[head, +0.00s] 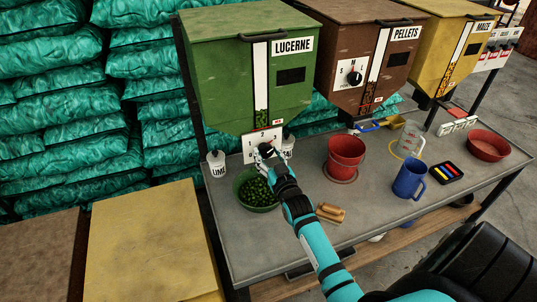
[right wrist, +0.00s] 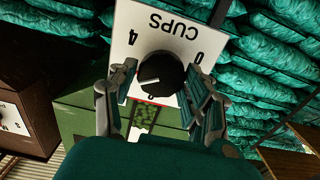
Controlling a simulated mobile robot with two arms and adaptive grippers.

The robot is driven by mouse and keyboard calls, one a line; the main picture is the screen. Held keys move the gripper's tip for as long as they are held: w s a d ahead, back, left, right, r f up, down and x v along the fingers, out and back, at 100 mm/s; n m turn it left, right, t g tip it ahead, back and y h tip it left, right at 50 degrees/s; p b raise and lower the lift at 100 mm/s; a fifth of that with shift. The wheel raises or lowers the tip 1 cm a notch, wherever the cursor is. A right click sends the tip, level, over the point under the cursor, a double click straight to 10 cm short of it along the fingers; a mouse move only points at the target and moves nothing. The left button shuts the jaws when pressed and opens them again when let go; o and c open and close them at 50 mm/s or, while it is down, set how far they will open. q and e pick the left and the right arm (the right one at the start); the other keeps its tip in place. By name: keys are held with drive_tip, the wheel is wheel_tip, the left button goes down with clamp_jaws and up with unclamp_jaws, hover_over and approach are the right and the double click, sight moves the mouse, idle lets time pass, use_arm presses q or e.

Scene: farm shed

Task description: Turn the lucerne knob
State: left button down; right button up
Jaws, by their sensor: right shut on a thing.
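The green lucerne bin (head: 225,80) stands at the back left of the bench with its white dial plate (head: 250,146) low on its front. The black lucerne knob (right wrist: 165,72) sits on that plate, which reads CUPS upside down in the right wrist view. Its white pointer line points left there, a little below the 4. My right gripper (head: 267,153) is at the plate, with its fingers on both sides of the knob, shut on it. It hides much of the knob in the head view. My left gripper is not in view.
A green bowl (head: 257,208) with green pellets stands below the bin, close to my right wrist. White jars, a red bucket (head: 345,155), a brown brush (head: 330,213) and a blue mug (head: 408,182) are on the grey bench. The pellets bin (head: 335,40) is to the right.

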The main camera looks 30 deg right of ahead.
drive_tip(key=shift+a+f, duration=0.15)
drive_tip(key=shift+f, duration=0.25)
drive_tip(key=o, duration=0.9)
drive_tip(key=shift+o, duration=1.1)
drive_tip(key=shift+r, duration=0.25)
drive_tip(key=v, duration=1.2)
